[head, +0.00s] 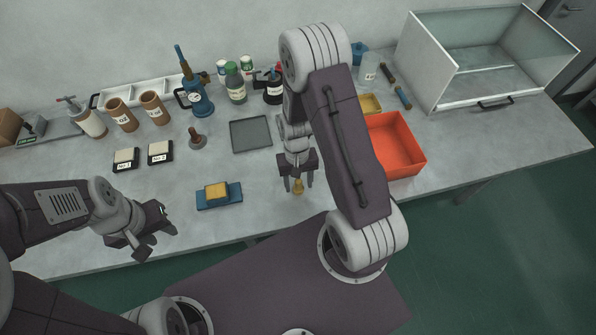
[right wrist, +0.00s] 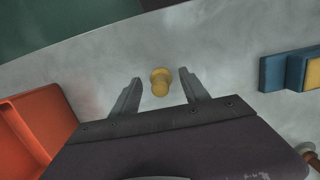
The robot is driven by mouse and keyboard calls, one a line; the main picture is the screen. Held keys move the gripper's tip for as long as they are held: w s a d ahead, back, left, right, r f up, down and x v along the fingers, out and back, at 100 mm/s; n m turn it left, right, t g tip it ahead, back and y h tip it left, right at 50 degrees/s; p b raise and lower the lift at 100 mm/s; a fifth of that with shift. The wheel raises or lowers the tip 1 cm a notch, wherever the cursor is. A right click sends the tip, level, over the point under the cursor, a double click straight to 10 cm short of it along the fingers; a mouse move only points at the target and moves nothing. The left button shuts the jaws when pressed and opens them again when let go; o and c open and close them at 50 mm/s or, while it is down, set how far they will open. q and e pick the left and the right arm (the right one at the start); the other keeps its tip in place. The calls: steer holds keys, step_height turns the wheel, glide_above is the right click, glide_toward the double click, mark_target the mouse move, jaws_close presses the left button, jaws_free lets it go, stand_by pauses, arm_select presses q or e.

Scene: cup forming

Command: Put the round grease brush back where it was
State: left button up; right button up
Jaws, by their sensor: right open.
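A small brass-yellow knob-shaped piece (head: 298,187) stands on the table near its front edge; it also shows in the right wrist view (right wrist: 160,82). My right gripper (head: 297,182) is open above it, with one finger on each side and visible gaps between. A brown piece with a round base and upright handle (head: 197,140) stands left of the grey tray (head: 251,135). I cannot tell for certain which of these two is the round grease brush. My left gripper (head: 157,238) is open and empty over the front left table edge.
A blue block with a yellow top (head: 217,194) lies left of my right gripper. An orange-red bin (head: 397,145) stands to the right, partly behind my arm. Bottles, brown cups and black-and-cream blocks fill the back left. A glass-walled case (head: 480,60) stands at far right.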

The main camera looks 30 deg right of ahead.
steer(key=r, duration=0.3)
steer(key=w+r, duration=0.1)
steer(key=r, duration=0.5)
steer(key=shift+w+d+r, duration=0.15)
steer(key=s+a+r+n+t+b, duration=0.2)
steer(key=s+r+t, duration=0.1)
steer(key=s, duration=0.2)
steer(key=shift+s+a+r+n, duration=0.2)
steer(key=shift+a+r+n, duration=0.1)
steer(key=shift+n, duration=0.1)
stand_by(0.5)
